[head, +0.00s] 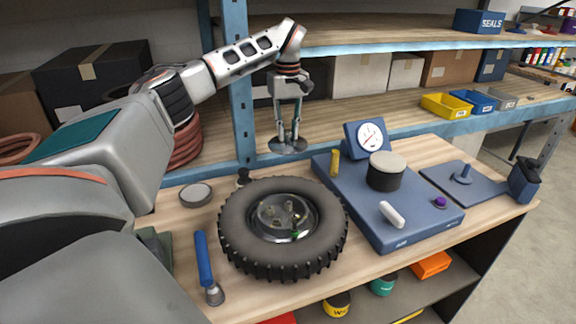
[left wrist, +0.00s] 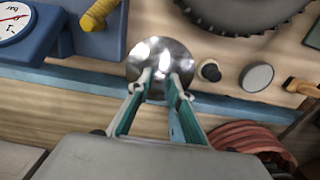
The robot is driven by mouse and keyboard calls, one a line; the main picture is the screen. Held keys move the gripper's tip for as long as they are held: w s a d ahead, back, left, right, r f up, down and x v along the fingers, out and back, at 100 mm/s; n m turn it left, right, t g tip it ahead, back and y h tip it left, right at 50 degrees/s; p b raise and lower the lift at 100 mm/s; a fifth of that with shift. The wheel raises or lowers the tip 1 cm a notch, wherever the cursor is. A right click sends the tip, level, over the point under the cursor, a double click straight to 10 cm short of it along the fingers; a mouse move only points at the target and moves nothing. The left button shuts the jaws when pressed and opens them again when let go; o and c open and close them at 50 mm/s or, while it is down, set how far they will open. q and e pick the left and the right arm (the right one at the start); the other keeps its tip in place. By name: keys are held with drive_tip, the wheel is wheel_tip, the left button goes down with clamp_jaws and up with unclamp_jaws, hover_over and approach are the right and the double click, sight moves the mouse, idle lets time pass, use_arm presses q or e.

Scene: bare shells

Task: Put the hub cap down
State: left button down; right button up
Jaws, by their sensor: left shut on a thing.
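The hub cap (head: 288,146) is a shiny silver dome-shaped disc. My left gripper (head: 288,138) is shut on it and holds it up behind the tyre, above the back part of the bench. In the left wrist view the hub cap (left wrist: 160,62) shows between and beyond the fingertips of the gripper (left wrist: 162,84). The wheel with its black tyre (head: 236,240) lies flat on the wooden bench (head: 185,303), its metal hub (head: 270,217) facing up. My right gripper is not in view.
A blue instrument base (head: 400,235) with a dial gauge (head: 370,135) and black cylinder (head: 385,175) stands right of the tyre. A round tin (head: 196,195), a small black knob (head: 243,177) and a blue-handled tool (head: 204,262) lie left. Blue shelf uprights (head: 238,90) stand behind.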

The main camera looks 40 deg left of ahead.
use_arm(q)
wheel_tip(320, 180, down, 12)
drive_tip(key=shift+r, duration=0.1)
idle(0.4)
drive_tip(key=c, duration=1.8)
unclamp_jaws()
wheel_tip(320, 180, up, 12)
drive_tip(key=shift+r, duration=0.1)
drive_tip(key=shift+d, duration=0.1)
